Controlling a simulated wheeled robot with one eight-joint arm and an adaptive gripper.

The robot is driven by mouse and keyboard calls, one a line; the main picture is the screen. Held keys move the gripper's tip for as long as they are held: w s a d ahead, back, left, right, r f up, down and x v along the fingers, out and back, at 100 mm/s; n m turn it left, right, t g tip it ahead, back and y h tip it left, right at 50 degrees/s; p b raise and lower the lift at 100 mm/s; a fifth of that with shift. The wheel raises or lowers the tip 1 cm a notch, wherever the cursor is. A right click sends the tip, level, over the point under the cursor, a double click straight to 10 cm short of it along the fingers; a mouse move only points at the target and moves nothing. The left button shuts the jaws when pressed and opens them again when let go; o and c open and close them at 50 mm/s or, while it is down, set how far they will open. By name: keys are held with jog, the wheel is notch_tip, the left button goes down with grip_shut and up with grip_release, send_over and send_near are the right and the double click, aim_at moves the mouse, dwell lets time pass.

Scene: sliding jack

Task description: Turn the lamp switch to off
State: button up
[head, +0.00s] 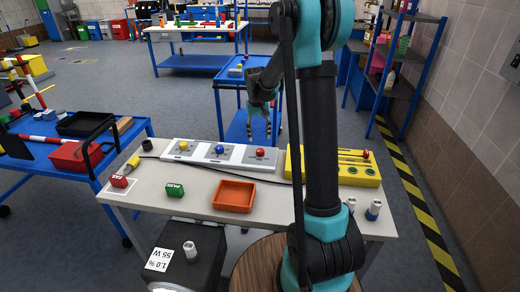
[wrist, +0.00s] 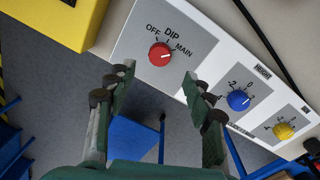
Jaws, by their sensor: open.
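The red knob (wrist: 159,54) sits on a grey plate marked OFF, DIP and MAIN in the wrist view. Its white mark appears to lie on the MAIN side, but is small. The knob also shows in the head view (head: 260,152), at the right end of the white switch panel (head: 237,168). My gripper (wrist: 156,84) is open and empty, its fingers spread on either side below the red knob in the picture, not touching it. In the head view my gripper (head: 261,130) hangs just beyond the panel's far edge.
A blue knob (wrist: 238,100) and a yellow knob (wrist: 284,131) share the panel. A yellow control box (head: 350,176) stands right of it.

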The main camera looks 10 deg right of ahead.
aim_at(260, 150)
jog(key=f, duration=0.7)
jog(key=shift+d+f, duration=0.2)
jog(key=shift+f, duration=0.15)
jog(key=c, duration=1.2)
